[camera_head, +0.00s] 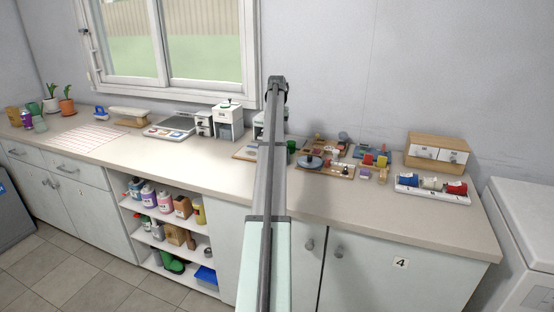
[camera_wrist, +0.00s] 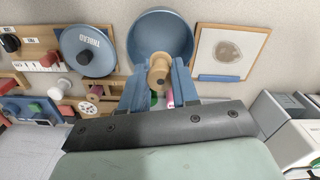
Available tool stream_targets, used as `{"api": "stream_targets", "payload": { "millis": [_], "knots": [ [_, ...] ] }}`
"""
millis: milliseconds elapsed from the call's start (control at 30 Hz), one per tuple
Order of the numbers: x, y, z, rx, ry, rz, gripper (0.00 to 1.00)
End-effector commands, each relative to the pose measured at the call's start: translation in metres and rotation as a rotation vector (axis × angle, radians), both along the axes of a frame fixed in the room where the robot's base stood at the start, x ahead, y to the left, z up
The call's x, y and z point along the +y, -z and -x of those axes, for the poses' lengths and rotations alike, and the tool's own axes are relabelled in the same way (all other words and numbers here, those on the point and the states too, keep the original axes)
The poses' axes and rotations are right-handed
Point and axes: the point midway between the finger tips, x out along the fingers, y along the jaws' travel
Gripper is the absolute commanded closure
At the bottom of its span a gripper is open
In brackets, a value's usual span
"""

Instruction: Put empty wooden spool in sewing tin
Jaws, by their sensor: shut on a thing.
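In the wrist view the wooden spool (camera_wrist: 158,72), pale and bare, is between the two blue fingers of my gripper (camera_wrist: 159,84), which is shut on it. The sewing tin (camera_wrist: 160,22) is round, blue and open. It shows just beyond the spool, whose top overlaps the tin's near rim in the picture. I cannot tell the spool's height above the rim. The tin's visible inside looks empty. In the head view my arm hides the tin and spool.
A wooden board with a framed picture (camera_wrist: 228,52) lies right of the tin. Spools and small blocks on boards crowd the left. Pink (camera_wrist: 170,98) and green items show between my fingers. A white tray of coloured spools (camera_head: 433,190) stands at the counter's right end.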

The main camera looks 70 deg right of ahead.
Motion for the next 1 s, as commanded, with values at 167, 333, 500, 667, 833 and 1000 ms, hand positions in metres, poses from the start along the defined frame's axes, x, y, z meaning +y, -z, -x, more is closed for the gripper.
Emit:
{"api": "stream_targets", "payload": {
  "millis": [167, 333, 500, 667, 833, 1000],
  "knots": [
    [0.001, 0.025, 0.0, 0.0, 0.003, -0.001, 0.99],
    [0.001, 0.051, 0.0, 0.0, 0.002, 0.0, 0.99],
    [0.0, 0.063, 0.0, 0.0, 0.002, 0.0, 0.99],
    [0.0, 0.08, 0.0, 0.0, 0.002, 0.0, 0.99],
    [0.0, 0.095, 0.0, 0.0, 0.002, 0.0, 0.99],
    [0.0, 0.095, 0.0, 0.0, 0.002, 0.001, 0.99]
  ]
}}
